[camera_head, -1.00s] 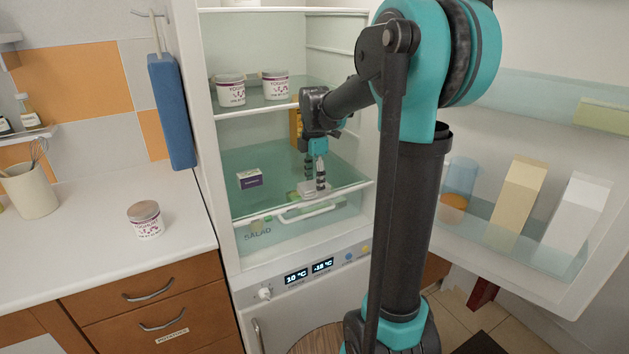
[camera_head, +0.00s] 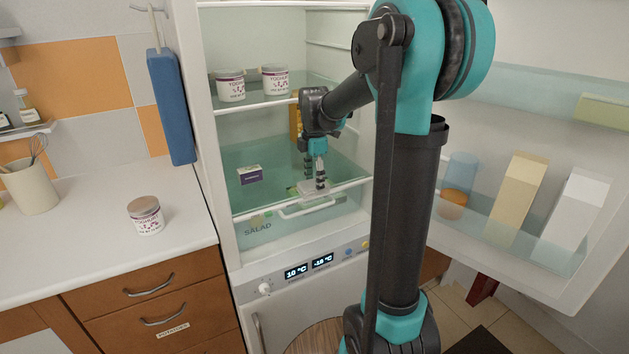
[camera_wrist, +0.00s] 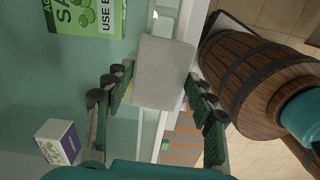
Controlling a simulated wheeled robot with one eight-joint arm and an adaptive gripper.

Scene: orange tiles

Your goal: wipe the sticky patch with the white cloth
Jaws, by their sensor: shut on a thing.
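The white cloth (camera_head: 311,188) is a small pale block-like pad at the front of the fridge's lower glass shelf (camera_head: 262,200). My gripper (camera_head: 314,182) points down and is shut on it. In the wrist view the cloth (camera_wrist: 165,72) shows between the fingertips of my gripper (camera_wrist: 160,88), near the shelf's front edge. I cannot see whether it presses on the glass or is slightly above it. I cannot make out the sticky patch clearly; the cloth and fingers cover part of the shelf.
A small white and purple box (camera_head: 249,174) stands on the shelf left of my gripper. Two yoghurt pots, one of them here (camera_head: 230,85), stand on the shelf above. The open fridge door (camera_head: 575,285) holds cartons at right.

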